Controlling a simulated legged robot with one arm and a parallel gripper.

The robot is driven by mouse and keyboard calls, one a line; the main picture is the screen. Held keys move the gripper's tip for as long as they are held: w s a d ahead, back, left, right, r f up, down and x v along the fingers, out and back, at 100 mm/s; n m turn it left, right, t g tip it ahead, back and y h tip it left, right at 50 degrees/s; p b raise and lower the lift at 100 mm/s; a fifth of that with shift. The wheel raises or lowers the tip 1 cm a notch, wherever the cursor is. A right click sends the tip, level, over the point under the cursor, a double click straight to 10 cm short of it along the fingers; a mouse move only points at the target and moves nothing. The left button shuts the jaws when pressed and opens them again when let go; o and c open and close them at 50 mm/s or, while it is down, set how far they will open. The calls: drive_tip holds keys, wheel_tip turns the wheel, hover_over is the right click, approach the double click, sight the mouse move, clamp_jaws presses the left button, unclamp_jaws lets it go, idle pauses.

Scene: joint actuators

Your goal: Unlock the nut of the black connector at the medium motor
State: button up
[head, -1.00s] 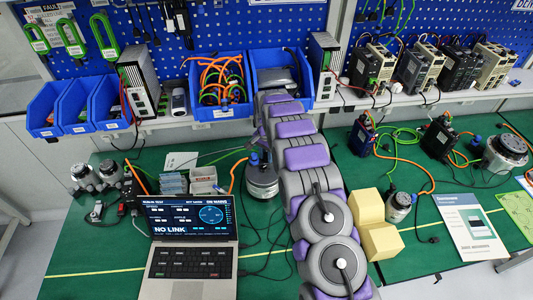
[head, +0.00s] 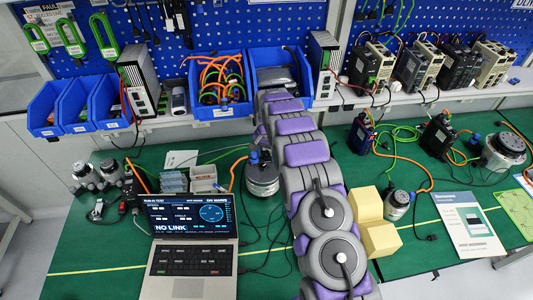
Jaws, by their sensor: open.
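A round grey-and-black motor (head: 263,182) of middling size stands on the green table just left of my arm. A blue connector (head: 254,158) shows at its top, with dark parts beside it. An orange cable and a grey cable run to that spot. The black connector's nut is too small to make out, and my arm covers the area just right of the motor. My purple-and-grey arm reaches up the middle of the picture towards the shelf. My gripper is not visible; the arm's far end is beside the blue bins.
A laptop (head: 190,245) reading "NO LINK" stands at front left. Yellow blocks (head: 380,240) and a smaller motor (head: 397,204) are right of my arm. A larger motor (head: 504,150) sits far right. Blue bins (head: 283,82) line the back. Loose cables cross the green table.

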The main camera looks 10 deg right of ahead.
sight(266, 153)
drive_tip(key=shift+a, duration=0.1)
drive_tip(key=m+b, duration=0.2)
drive_tip(key=m, duration=0.1)
drive_tip(key=shift+a+f+m, duration=0.15)
drive_tip(key=shift+f+m, duration=0.05)
drive_tip(key=shift+m, duration=0.1)
wheel_tip(266, 153, up, 18)
drive_tip(key=p, duration=0.2)
drive_tip(key=s+r+n, duration=0.1)
drive_tip(key=s+r, duration=0.4)
drive_tip(key=s, duration=0.2)
drive_tip(key=s+d+r+n, duration=0.1)
drive_tip(key=s+r+n, duration=0.1)
drive_tip(key=s+r, duration=0.3)
drive_tip(key=shift+s+d+g+b, duration=0.25)
drive_tip(key=shift+s+g+b, duration=0.05)
drive_tip(key=shift+s, duration=1.5)
drive_tip(key=shift+f, duration=0.1)
drive_tip(key=s+d+f+n+g, duration=0.1)
drive_tip(key=s+n, duration=0.6)
drive_tip(key=s, duration=3.1)
drive_tip(key=shift+d+f+b, duration=0.35)
drive_tip(key=shift+f+b, duration=0.05)
